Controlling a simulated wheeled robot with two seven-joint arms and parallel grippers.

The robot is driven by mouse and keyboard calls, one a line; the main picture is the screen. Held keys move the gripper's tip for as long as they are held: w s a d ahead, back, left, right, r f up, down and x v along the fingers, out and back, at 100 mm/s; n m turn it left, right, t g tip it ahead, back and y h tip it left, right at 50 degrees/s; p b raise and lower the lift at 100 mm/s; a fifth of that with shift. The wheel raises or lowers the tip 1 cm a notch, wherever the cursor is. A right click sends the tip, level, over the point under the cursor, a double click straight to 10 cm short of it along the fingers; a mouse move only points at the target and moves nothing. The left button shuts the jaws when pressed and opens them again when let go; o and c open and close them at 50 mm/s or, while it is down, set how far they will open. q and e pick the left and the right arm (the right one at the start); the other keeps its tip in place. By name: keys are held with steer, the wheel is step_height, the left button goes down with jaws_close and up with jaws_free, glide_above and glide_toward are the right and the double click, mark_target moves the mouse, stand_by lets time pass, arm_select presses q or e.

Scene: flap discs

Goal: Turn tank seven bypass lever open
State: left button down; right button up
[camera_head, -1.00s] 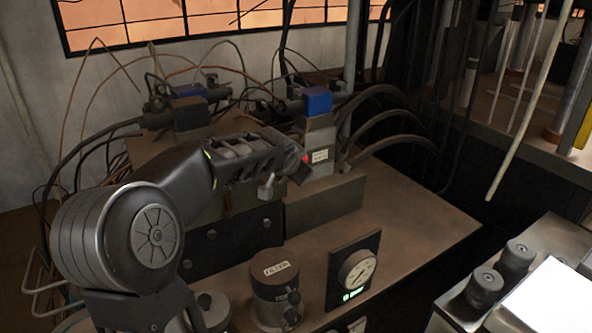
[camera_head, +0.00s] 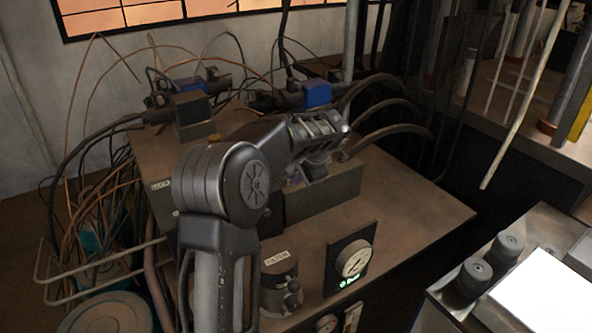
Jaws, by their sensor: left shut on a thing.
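No tank number is readable. My right gripper is not in view.
A second blue-topped valve (camera_head: 192,108) stands to the left, with cables and hoses behind. A labelled filter canister (camera_head: 280,285) and a round gauge (camera_head: 352,262) stand in front. The bench top (camera_head: 400,212) is clear on the right.

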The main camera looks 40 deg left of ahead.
arm_select(q)
steer(key=shift+f, duration=0.1)
stand_by(0.3)
steer(key=c, duration=1.5)
jaws_free()
steer(key=shift+c, duration=0.2)
steer(key=b+v, duration=0.1)
steer(key=v, duration=0.6)
steer(key=shift+d+r, duration=0.2)
steer(key=shift+r, duration=0.15)
steer(key=shift+d+f, duration=0.1)
